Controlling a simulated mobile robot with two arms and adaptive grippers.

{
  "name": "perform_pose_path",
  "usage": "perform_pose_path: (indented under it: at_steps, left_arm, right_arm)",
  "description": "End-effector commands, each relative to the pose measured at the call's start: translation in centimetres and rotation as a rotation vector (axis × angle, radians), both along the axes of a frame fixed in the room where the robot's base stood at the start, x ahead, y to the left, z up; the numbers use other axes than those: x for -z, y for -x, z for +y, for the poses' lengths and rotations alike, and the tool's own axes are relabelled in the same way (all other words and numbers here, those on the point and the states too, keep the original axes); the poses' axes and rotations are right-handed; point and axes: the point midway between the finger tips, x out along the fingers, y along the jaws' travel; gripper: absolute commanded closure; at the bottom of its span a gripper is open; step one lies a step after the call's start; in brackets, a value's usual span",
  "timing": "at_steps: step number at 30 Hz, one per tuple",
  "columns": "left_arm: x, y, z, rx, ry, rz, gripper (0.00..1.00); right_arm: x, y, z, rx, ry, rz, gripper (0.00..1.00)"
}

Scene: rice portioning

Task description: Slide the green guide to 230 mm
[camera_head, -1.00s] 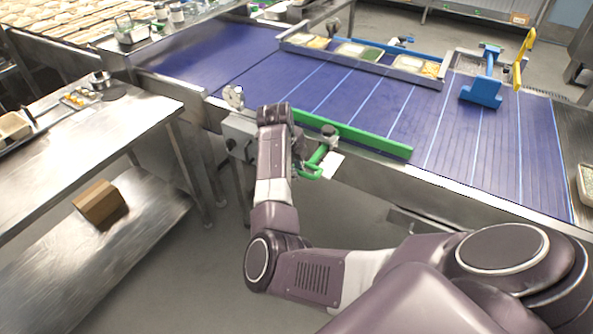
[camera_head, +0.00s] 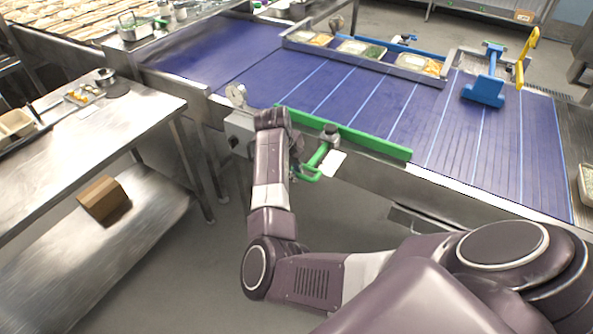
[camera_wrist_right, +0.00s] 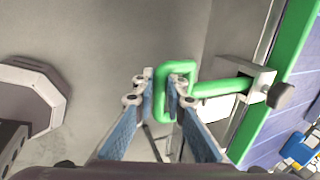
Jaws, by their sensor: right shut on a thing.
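The green guide (camera_head: 350,134) is a long bar along the near edge of the blue conveyor belt (camera_head: 390,110). A green rod with a loop handle (camera_head: 312,174) runs from it toward me. In the right wrist view the handle (camera_wrist_right: 207,88) passes through a metal bracket with a dark knob (camera_wrist_right: 281,95). My right gripper (camera_wrist_right: 160,97) has its blue-padded fingers on either side of the loop's near bar, shut on it. In the head view my own wrist mostly hides the fingers. A white card (camera_head: 334,164) is beside the rod; no scale reading is legible. My left gripper is not in view.
A grey box with a dial (camera_head: 236,94) stands just left of my right wrist. A steel table (camera_head: 130,115) is at the left, with a cardboard box (camera_head: 103,198) on its lower shelf. A blue pusher (camera_head: 484,90) and a food-tray rail (camera_head: 440,80) are across the belt.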

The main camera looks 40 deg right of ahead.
Motion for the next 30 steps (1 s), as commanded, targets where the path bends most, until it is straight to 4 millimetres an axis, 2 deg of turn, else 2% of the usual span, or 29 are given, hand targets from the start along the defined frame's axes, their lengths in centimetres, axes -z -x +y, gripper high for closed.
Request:
perform_pose_path:
  at_steps: [20, 21, 28, 30]
  left_arm:
    - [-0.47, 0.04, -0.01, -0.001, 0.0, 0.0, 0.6]
    - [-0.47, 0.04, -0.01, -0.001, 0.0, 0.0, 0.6]
    - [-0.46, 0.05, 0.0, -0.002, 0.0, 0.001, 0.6]
    - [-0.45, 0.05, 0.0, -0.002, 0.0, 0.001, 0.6]
  right_arm:
    - [-0.04, 0.24, 1.15, -0.006, 0.0, -0.002, 1.0]
    - [-0.03, 0.25, 1.14, -0.006, 0.0, -0.002, 0.85]
    - [0.21, 0.4, 1.21, -0.007, -0.002, 0.003, 0.6]
    - [0.23, 0.41, 1.21, -0.007, -0.002, 0.004, 0.56]
